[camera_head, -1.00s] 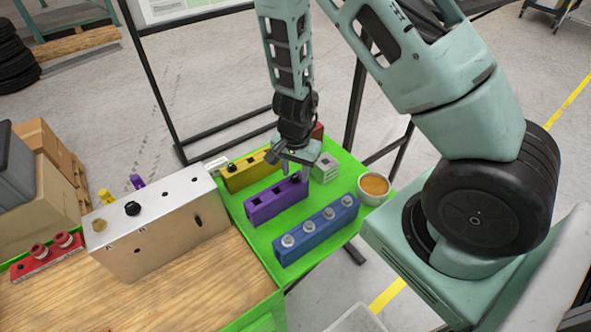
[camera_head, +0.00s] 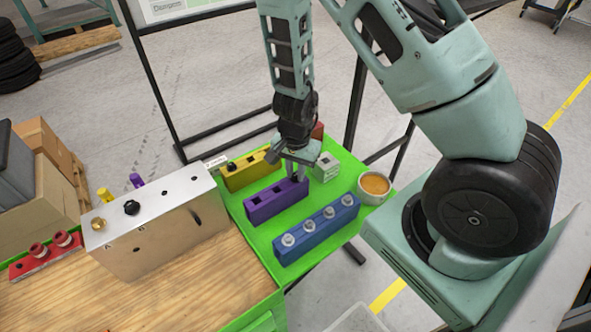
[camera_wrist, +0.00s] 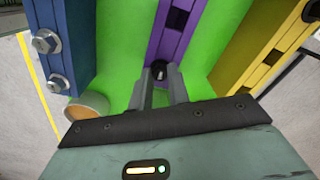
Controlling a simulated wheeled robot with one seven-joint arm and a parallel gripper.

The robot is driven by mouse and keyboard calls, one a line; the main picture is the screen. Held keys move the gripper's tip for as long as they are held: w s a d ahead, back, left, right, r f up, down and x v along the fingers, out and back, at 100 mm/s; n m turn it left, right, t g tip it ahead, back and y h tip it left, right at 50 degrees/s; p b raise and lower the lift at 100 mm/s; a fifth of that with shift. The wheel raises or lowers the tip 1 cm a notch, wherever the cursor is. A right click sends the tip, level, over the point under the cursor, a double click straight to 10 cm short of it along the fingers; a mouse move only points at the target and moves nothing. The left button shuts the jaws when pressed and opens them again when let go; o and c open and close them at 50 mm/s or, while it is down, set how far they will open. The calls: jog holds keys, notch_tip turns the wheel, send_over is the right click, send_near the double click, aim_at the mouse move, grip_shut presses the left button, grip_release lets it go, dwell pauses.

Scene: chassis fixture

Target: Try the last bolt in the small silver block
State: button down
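The small silver block (camera_head: 327,167) stands on the green table top, just right of my gripper, with small dark openings. The purple block (camera_head: 266,207) lies left of it with square dark holes; it also shows in the wrist view (camera_wrist: 174,30). A dark bolt (camera_wrist: 159,71) sits at the near end of the purple block in the wrist view. My gripper (camera_head: 297,177) points down at that end, and in the wrist view its fingertips (camera_wrist: 160,76) are close on both sides of the bolt. The fingers look shut on it. The bolt's shank is hidden.
The blue block (camera_head: 316,230) with several silver bolts and a cup (camera_head: 374,188) are nearby. The yellow block (camera_head: 249,172) is behind the purple one. The large metal box (camera_head: 158,225) stands left. A red holder (camera_head: 46,256) is at far left.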

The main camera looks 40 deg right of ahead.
aim_at(296, 175)
jog(key=shift+r+p, duration=3.35)
jog(key=shift+r, duration=0.2)
jog(key=shift+d, duration=0.1)
jog(key=shift+w+d+r+p, duration=0.15)
jog(key=shift+d+p, duration=0.2)
jog(key=w+d+f+p, duration=0.1)
jog(key=d+f+p, duration=0.1)
jog(key=d, duration=0.9)
jog(key=shift+f+m+p, duration=0.3)
jog(key=shift+f, duration=0.5)
jog(key=shift+w, duration=0.1)
